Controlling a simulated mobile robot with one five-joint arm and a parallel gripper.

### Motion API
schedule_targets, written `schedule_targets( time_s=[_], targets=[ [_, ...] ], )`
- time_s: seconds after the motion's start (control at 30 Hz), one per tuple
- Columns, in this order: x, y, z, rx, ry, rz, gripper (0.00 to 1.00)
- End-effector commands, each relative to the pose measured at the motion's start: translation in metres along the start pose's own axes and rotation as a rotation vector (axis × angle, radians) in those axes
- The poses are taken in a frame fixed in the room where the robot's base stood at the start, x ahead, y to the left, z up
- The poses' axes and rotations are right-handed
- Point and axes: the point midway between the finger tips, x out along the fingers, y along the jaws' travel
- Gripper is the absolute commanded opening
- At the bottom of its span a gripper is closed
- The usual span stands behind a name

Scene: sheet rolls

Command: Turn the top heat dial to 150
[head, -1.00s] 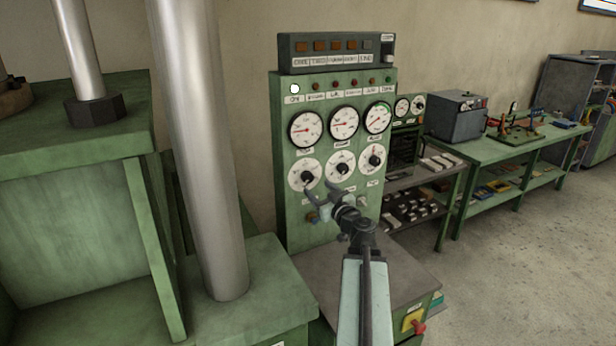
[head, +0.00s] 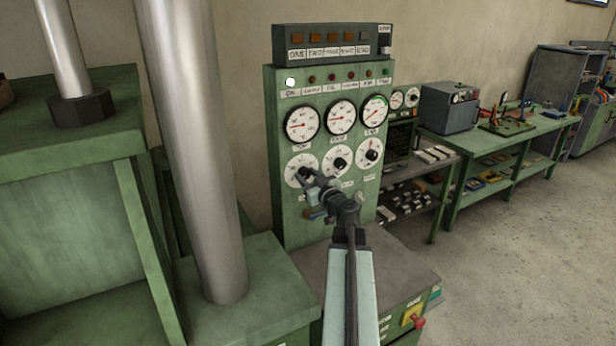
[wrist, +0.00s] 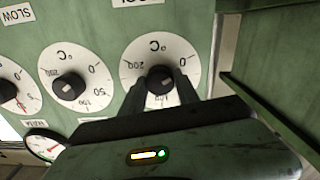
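The left dial of the row of three (head: 299,162) is round and white with a black knob; a label that seems to read TOP sits above it. In the wrist view, which is upside down, this °C dial (wrist: 135,62) shows 0 at right, 200 at left and a partly covered number below. Its black knob (wrist: 159,77) lies between my gripper's two fingertips (wrist: 160,84). My gripper (head: 310,177) is at this dial in the head view, covering its lower part. The fingers look open, one on each side of the knob; whether they touch it is unclear.
A middle °C dial (head: 338,163) and a right dial (head: 370,153) stand beside it. Gauges (head: 302,124) sit above on the green panel (head: 282,215). A thick metal column (head: 190,150) stands at left. Benches with tools (head: 500,145) are at right.

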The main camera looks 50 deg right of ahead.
Motion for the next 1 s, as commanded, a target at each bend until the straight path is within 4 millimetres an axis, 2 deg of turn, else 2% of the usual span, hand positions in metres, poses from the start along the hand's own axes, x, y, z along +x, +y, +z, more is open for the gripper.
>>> schedule_targets(
  time_s=[0.03, 0.07, 0.47, 1.0],
  targets=[
    [0.0, -0.0002, 0.0001, 0.0, 0.0, -0.001, 0.0],
    [-0.0004, 0.0088, 0.0015, 0.0, -0.001, 0.007, 0.0],
    [-0.0009, 0.0022, 0.0003, 0.104, -0.001, 0.004, 0.0],
    [-0.0013, 0.0022, 0.0006, 0.583, -0.001, 0.003, 0.0]
  ],
)
